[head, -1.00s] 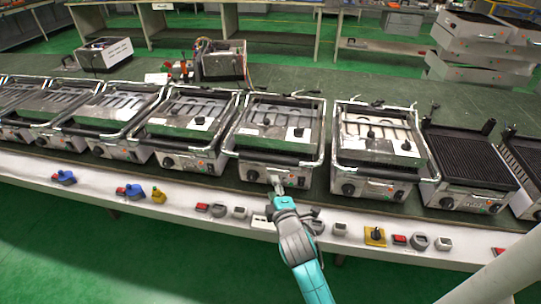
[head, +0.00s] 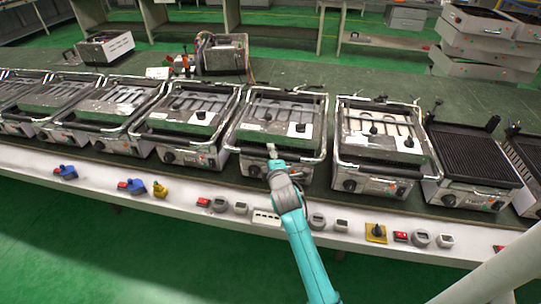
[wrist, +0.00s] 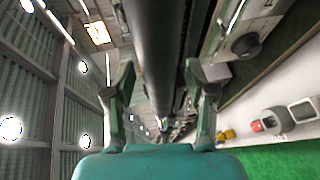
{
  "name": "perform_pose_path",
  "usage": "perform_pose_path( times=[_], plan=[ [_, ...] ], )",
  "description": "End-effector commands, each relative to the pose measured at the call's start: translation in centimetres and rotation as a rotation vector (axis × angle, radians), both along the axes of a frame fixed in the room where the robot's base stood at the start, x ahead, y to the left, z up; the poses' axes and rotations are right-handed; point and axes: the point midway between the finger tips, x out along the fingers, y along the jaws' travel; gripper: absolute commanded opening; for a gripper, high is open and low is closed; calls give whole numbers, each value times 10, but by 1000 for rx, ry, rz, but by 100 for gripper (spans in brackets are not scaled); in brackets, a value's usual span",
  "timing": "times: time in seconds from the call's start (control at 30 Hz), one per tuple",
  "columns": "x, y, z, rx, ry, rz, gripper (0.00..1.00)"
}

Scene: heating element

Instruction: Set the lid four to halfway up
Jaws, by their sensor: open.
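A row of steel contact grills with lids stands on the bench. The grill lid (head: 279,117) in front of my arm is down, with a bar handle (head: 249,153) along its front edge. I see no number on it, so I cannot tell from a label which lid is four. My gripper (head: 271,149) is at the middle of that handle. In the wrist view, my gripper (wrist: 160,85) is open, with a dark round bar (wrist: 160,45) running between its two fingers. Whether the fingers touch the bar is unclear.
Neighbouring lidded grills stand close on the left (head: 186,118) and right (head: 376,138). A grill with a bare ribbed plate (head: 471,158) is farther right. Switches and knobs, such as a yellow one (head: 376,232), line the bench's white front ledge (head: 140,210). Green floor lies in front.

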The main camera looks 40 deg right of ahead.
Motion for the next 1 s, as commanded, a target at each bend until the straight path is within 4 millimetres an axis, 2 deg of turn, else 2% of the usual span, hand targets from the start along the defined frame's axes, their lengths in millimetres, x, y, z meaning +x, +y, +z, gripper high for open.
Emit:
perform_pose_path(
  times=[0.37,0.6,0.87,1.0],
  plan=[
    [5,-3,-1,0,0,0,56],
    [5,-3,-1,0,0,0,0],
    [6,-2,0,2,1,0,0],
    [10,-2,8,13,8,1,0]
  ],
)
